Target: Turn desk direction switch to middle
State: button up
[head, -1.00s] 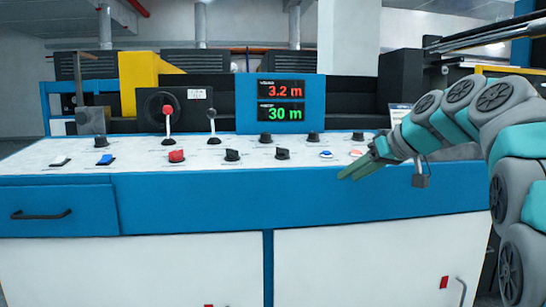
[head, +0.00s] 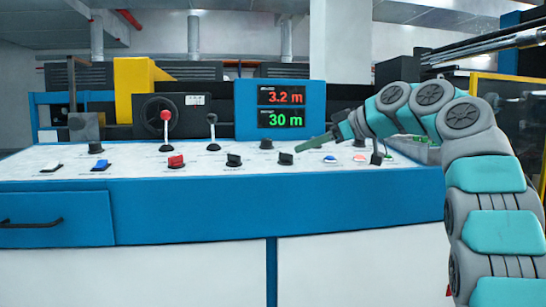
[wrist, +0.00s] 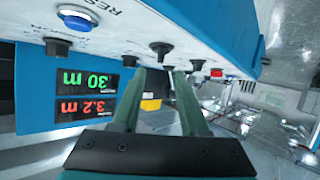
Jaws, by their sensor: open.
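The white-topped control desk (head: 130,172) carries several black rotary switches. Their labels are too small to read, so I cannot tell which one is the desk direction switch. One black switch (head: 285,158) sits in the front row, just left of and below my gripper (head: 306,146). Another black switch (head: 233,159) is further left. In the wrist view my gripper (wrist: 160,75) is open and empty, its two fingers apart. The nearer front-row black switch (wrist: 161,48) shows ahead, in line with the gap between the fingers, apart from them.
A red switch (head: 175,160) and a blue switch (head: 102,164) are further left. A blue button (head: 330,158) lies under my arm. Two levers, one red-topped (head: 165,117), stand behind. The blue display box (head: 243,110) rises behind the back row.

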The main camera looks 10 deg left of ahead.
aim_at(286, 157)
jog(key=shift+a, duration=0.2)
jog(key=p+x, duration=0.1)
jog(key=x, duration=0.6)
jog(key=shift+w+a+f, duration=0.1)
jog(key=shift+w, duration=0.1)
grip_shut()
